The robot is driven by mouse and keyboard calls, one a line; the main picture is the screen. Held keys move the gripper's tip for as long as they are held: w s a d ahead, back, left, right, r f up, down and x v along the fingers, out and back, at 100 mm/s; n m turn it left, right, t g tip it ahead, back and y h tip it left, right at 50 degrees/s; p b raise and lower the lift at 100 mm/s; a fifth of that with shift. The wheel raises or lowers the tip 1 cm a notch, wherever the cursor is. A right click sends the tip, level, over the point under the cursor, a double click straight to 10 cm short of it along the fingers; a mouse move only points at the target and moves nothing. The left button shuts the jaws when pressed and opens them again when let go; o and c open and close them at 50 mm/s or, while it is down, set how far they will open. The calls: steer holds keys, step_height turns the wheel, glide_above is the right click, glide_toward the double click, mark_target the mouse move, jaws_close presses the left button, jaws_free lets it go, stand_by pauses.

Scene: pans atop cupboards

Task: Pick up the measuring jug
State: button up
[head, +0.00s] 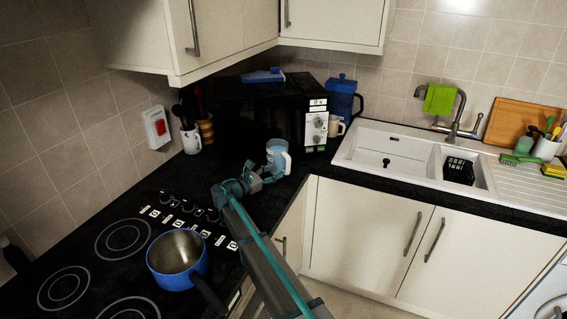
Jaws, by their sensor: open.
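What looks like the measuring jug (279,152), a pale blue vessel with a white handle on its right side, stands upright on the black worktop in front of the microwave. My gripper (268,172) is open and just in front of the jug, low and close to its lower part. My gripper hides part of the jug's base. I cannot tell whether the fingers touch the jug or are around it.
A black microwave (262,112) stands behind the jug, with a blue pitcher (341,100) and a cream mug (335,127) to its right. A blue pan (178,262) sits on the hob. A white sink (395,158) is at right. Wall cupboards (215,30) hang above.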

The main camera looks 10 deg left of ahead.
mark_target(289, 164)
steer(key=shift+w+d+r+p, duration=0.15)
steer(key=shift+w+d+p, duration=0.25)
steer(key=shift+w, duration=0.2)
steer(key=shift+s+d+p+x, duration=0.1)
steer(key=shift+p+x, duration=0.7)
steer(key=shift+x, duration=0.7)
steer(key=shift+s+d+p+x, duration=0.15)
steer(key=shift+p+x, duration=0.6)
steer(key=shift+x, duration=0.8)
jaws_close()
steer(key=shift+r, duration=0.1)
